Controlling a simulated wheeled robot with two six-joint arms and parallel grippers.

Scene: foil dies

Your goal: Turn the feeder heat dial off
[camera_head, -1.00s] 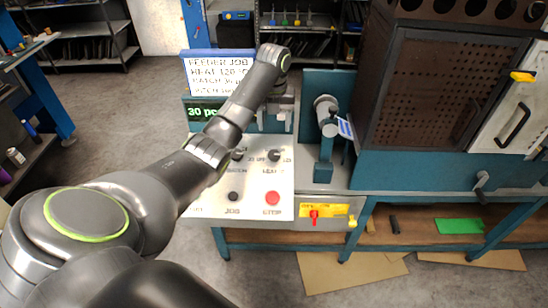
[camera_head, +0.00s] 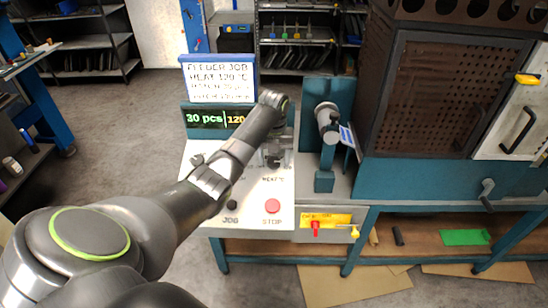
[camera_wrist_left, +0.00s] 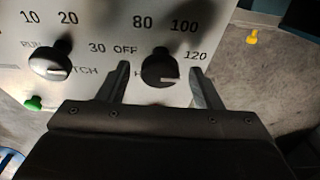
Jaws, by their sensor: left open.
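The heat dial (camera_wrist_left: 160,68) is a black round knob on the white control panel (camera_wrist_left: 85,40), with OFF at its left and 80, 100 and 120 around its top and right. In the head view my left gripper (camera_head: 275,158) is low over the panel and largely hides the dial. My right gripper is not in view.
A batch dial (camera_wrist_left: 50,66) and a green button (camera_wrist_left: 33,103) are left of the heat dial. A red STOP button (camera_head: 272,206) is nearer the panel's front. A display (camera_head: 215,118) reads 30 pcs and 120. A grey-blue device (camera_head: 326,130) stands just right of the panel.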

